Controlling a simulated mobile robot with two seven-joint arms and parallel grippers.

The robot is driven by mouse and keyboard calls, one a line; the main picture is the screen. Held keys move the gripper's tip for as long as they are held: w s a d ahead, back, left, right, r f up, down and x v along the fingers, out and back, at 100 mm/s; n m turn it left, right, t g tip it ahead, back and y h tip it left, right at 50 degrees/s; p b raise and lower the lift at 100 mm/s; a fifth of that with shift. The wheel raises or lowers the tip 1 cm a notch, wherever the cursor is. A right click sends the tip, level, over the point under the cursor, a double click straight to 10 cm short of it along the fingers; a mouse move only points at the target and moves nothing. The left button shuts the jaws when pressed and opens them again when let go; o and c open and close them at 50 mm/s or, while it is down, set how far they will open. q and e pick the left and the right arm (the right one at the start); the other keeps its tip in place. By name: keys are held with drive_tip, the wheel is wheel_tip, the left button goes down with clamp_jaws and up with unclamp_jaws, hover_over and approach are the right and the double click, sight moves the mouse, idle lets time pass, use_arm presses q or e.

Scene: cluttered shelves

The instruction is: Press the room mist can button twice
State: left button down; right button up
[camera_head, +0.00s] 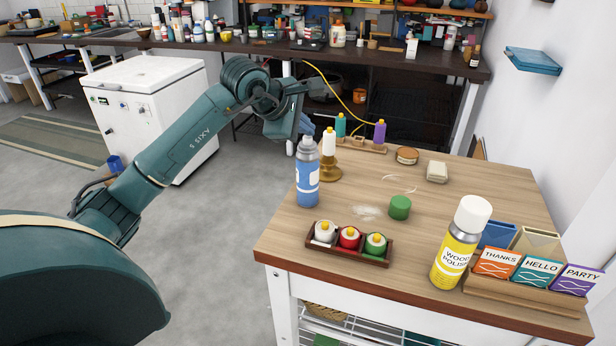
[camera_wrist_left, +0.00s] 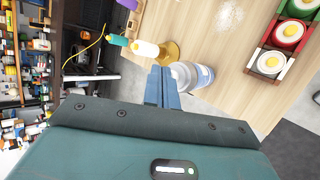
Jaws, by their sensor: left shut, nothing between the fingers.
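The room mist can is most likely the blue and white can with a grey top (camera_head: 307,185), upright at the table's left edge. Its label is too small to read. It also shows in the left wrist view (camera_wrist_left: 204,76), seen from above. My left gripper (camera_head: 307,124) is shut and empty, its blue fingertips by the can's top. In the left wrist view the shut fingers (camera_wrist_left: 162,82) appear right beside the can's grey top and partly overlap it. I cannot tell whether they touch. The can's button is not clearly visible. My right gripper is not in view.
A brass candle holder with a white candle (camera_head: 329,160) stands close behind the can. A tray of three candles (camera_head: 308,241) is in front. The table's middle is mostly clear.

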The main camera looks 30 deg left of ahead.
use_arm(q)
drive_tip(key=shift+f, duration=0.25)
drive_tip(key=shift+r, duration=0.1)
drive_tip(key=shift+r+p, duration=0.4)
drive_tip(key=shift+r, duration=0.35)
wheel_tip(320, 180, up, 5)
drive_tip(key=p, duration=0.3)
drive_tip(key=shift+p, duration=0.3)
idle(1.1)
